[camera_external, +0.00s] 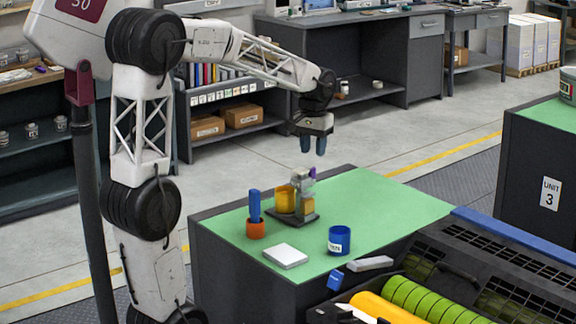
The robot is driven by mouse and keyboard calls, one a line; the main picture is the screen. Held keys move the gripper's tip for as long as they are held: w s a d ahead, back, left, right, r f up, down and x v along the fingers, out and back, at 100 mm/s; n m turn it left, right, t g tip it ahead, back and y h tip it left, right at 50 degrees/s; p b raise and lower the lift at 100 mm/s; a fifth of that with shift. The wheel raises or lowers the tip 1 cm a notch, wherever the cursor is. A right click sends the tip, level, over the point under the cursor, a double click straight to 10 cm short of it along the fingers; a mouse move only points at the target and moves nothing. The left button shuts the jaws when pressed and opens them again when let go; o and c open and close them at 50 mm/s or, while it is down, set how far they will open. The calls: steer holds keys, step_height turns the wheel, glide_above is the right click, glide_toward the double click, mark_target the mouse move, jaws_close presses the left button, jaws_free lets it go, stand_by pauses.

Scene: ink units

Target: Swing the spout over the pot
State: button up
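A small ink unit stands on the green bench top, with a dark base plate (292,218), a yellow cup (285,200) and a yellowish block (307,206). A grey head with a purple part (312,173) sits above the block. The spout is too small to make out surely, and so is which way it points. A blue pot (339,241) with a white label stands apart, to the right and nearer the camera. I cannot tell whether this or the yellow cup is the task's pot. My gripper (314,147) hangs above the unit, fingers down, apart and empty.
An orange holder (256,229) with an upright blue piece stands left of the unit. A white slab (285,256) lies in front. The green bench top (400,205) is clear at right. A machine with yellow and green rollers (430,300) adjoins the bench's front right.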

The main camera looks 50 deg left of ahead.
mark_target(313, 168)
steer(key=shift+f, duration=3.35)
jaws_close()
